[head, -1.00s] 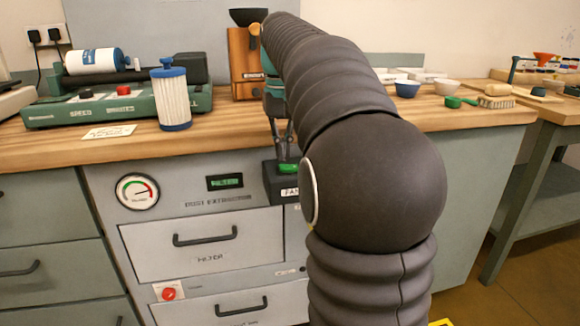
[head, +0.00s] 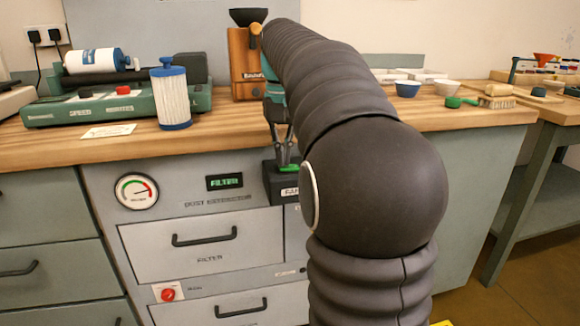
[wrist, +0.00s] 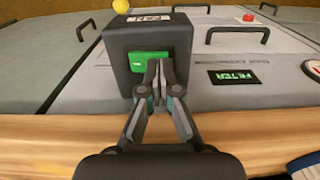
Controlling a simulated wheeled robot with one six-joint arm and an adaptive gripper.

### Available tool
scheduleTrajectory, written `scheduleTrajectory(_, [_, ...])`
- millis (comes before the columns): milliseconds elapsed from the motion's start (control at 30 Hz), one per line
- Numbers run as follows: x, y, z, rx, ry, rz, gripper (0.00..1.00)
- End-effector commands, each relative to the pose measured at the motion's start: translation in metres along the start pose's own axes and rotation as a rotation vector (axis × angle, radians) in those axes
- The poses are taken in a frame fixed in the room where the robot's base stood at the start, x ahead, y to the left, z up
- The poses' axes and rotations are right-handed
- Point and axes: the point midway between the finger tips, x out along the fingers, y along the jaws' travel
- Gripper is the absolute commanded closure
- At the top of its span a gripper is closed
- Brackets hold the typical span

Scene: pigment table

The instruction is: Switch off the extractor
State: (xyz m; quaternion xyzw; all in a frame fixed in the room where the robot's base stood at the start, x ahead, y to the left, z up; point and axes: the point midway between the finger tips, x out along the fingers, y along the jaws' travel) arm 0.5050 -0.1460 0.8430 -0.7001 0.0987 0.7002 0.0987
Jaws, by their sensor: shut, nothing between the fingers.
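The dust extractor (head: 205,165) is a grey cabinet front under the wooden top, with a lit green FILTER display (head: 225,182) and a round gauge (head: 136,191). A black box (head: 272,188) labelled FAN, partly hidden by my arm, sticks out of its front.
A red knob (head: 168,294) sits low on the cabinet. Drawers with black handles (head: 205,237) lie below. On the worktop stand a white-and-blue filter cartridge (head: 172,95), a green machine (head: 118,104) and a wooden grinder (head: 245,65) close beside my arm.

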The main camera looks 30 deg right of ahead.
Motion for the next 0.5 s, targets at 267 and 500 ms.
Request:
scheduleTrajectory(267, [0.0041, 0.0, 0.0001, 0.0, 0.0, 0.0, 1.0])
scheduleTrajectory(500, [0.0071, 0.0, 0.0002, 0.0, 0.0, 0.0, 1.0])
